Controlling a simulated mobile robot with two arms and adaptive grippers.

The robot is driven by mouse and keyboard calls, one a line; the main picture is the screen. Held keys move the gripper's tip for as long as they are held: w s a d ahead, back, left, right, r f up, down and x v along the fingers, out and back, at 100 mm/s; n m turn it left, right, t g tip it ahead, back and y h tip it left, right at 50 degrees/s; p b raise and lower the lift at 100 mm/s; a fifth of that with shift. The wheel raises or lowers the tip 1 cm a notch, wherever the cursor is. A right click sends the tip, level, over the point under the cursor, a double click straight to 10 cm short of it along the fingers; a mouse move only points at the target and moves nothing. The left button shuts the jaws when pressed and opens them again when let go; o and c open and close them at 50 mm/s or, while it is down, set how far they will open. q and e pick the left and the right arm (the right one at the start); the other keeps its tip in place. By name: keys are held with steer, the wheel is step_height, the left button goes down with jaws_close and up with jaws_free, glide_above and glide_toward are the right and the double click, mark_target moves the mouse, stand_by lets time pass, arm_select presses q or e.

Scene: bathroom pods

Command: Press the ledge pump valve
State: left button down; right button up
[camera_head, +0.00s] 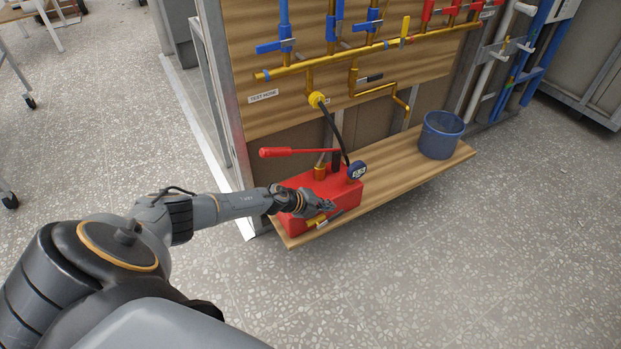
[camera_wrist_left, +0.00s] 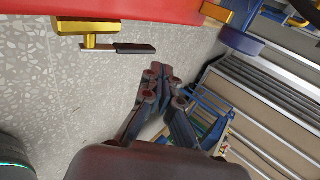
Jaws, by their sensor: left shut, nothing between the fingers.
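A red pump (camera_head: 345,192) stands on the near end of the wooden ledge (camera_head: 408,178). A brass valve (camera_head: 316,221) with a dark flat lever sticks out low on its front. In the left wrist view the brass valve (camera_wrist_left: 85,26) and its dark lever (camera_wrist_left: 133,49) show at upper left, under the red pump body (camera_wrist_left: 130,8). My left gripper (camera_head: 329,206) is shut and empty in front of the pump, close above the valve in the head view. In the wrist view its fingertips (camera_wrist_left: 160,72) appear right of and below the lever, apart from it in the picture. My right gripper is out of view.
A red pump handle (camera_head: 290,153) and a round gauge (camera_head: 357,171) rise above the pump, with a black hose (camera_head: 334,128) leading to brass pipes (camera_head: 330,62) on the wooden panel. A blue bucket (camera_head: 441,135) stands farther along the ledge. The floor in front is clear.

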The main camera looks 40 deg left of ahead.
arm_select(q)
steer(key=v, duration=0.8)
steer(key=shift+s+r, duration=0.1)
steer(key=shift+r, duration=0.05)
